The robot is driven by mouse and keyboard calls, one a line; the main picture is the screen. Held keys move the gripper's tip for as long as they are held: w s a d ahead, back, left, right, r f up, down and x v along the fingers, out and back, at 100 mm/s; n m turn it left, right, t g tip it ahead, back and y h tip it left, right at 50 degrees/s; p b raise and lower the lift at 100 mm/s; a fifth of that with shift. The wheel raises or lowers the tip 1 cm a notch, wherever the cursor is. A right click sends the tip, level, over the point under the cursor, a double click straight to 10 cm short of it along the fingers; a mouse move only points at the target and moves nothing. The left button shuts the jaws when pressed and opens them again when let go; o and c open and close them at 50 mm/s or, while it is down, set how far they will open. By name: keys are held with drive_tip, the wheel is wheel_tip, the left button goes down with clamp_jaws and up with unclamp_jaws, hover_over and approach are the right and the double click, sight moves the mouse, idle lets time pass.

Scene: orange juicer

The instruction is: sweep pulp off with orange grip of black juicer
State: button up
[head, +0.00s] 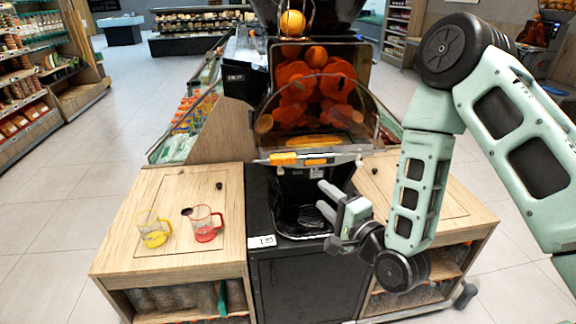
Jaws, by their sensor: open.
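The black juicer (258,175) stands in the middle, with orange pieces and peel behind its clear curved front cover. A pale bar runs along the cover's lower edge and carries an orange grip (284,159). My gripper (323,197) is in front of the juicer's lower bay, below and to the right of the orange grip. Its fingers are apart, point left and hold nothing. It does not touch the grip. I cannot make out pulp clearly; an orange-yellow strip (318,142) shows behind the cover.
A wooden counter (120,250) on the left holds a yellow-based jug (153,230) and a red jug (206,224). Another wooden counter (462,215) is on the right, partly behind my arm. A whole orange (292,23) sits on top. Open floor lies to the left.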

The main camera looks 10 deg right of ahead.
drive_tip(key=shift+w+b, duration=1)
drive_tip(key=shift+b, duration=2.45)
approach(286, 162)
drive_tip(key=x, duration=0.8)
drive_tip(key=shift+w+a+r, duration=0.1)
drive_tip(key=shift+w+a, duration=0.15)
drive_tip(key=shift+b, duration=0.3)
drive_tip(key=shift+c, duration=0.3)
drive_tip(key=shift+d, duration=0.1)
clamp_jaws()
